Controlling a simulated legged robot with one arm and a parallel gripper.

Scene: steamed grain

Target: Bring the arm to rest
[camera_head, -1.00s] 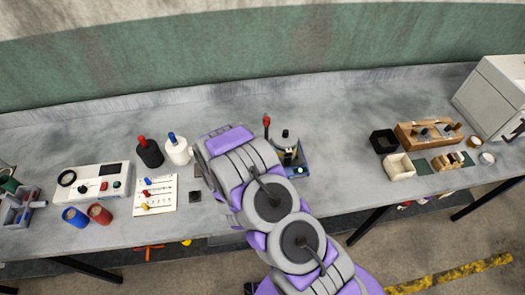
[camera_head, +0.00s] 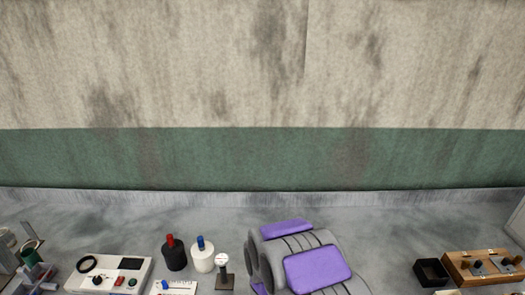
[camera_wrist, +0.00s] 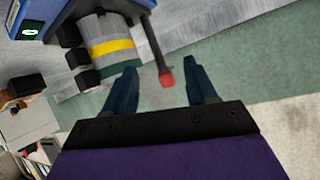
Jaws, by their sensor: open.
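My gripper (camera_wrist: 163,88) shows in the wrist view with its two dark blue fingers spread apart and nothing held between them. A red-tipped lever (camera_wrist: 165,78) of a blue machine shows between the fingers in the picture, and I cannot tell how far beyond them it is. My purple and grey arm (camera_head: 300,262) shows folded at the bottom middle of the head view. The gripper itself is hidden or outside that view.
The blue machine (camera_wrist: 88,12) has a silver cylinder with a yellow band (camera_wrist: 110,48). On the bench (camera_head: 120,222) stand a black bottle (camera_head: 175,256), a white bottle (camera_head: 203,257), a control box (camera_head: 115,272), a black box (camera_head: 431,272) and a wooden block (camera_head: 485,268).

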